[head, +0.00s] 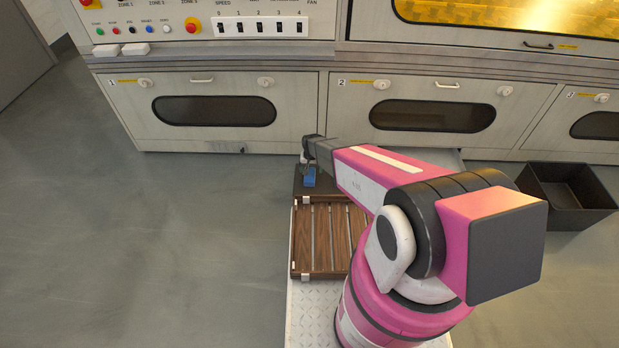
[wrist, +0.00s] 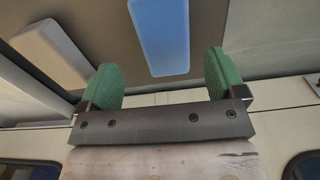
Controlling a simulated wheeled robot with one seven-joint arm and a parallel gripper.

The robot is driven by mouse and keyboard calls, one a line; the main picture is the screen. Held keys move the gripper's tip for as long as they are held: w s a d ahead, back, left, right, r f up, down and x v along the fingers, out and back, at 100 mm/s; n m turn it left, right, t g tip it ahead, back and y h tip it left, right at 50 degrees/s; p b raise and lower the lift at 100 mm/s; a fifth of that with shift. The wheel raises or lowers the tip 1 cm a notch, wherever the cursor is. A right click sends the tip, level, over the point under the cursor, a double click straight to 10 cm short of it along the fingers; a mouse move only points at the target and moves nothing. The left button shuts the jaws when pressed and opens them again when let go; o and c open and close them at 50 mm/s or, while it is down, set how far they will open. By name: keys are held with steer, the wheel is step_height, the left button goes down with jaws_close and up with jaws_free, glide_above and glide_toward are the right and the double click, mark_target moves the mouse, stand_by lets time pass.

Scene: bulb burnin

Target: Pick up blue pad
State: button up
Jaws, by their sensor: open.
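The blue pad (head: 309,177) lies on a dark surface at the front of my base in the head view, just below my gripper (head: 312,150). In the wrist view the blue pad (wrist: 160,36) is a long light-blue block at top centre. My gripper (wrist: 160,85) is open there, with its two green fingertips apart. The pad shows between and beyond the fingertips, and no contact is visible. In the head view my arm partly hides the area around the gripper.
A slatted wooden rack (head: 325,232) sits behind the pad on my base. A cabinet with oval-windowed doors (head: 213,110) stands close ahead. A black open bin (head: 566,190) is on the floor at right. A pale block (wrist: 48,52) is left of the pad. Floor at left is clear.

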mark_target(310, 175)
steer(key=shift+a+f, duration=0.15)
steer(key=shift+f, duration=1.35)
steer(key=shift+a+f, duration=0.15)
steer(key=shift+f, duration=1.3)
steer(key=c, duration=1)
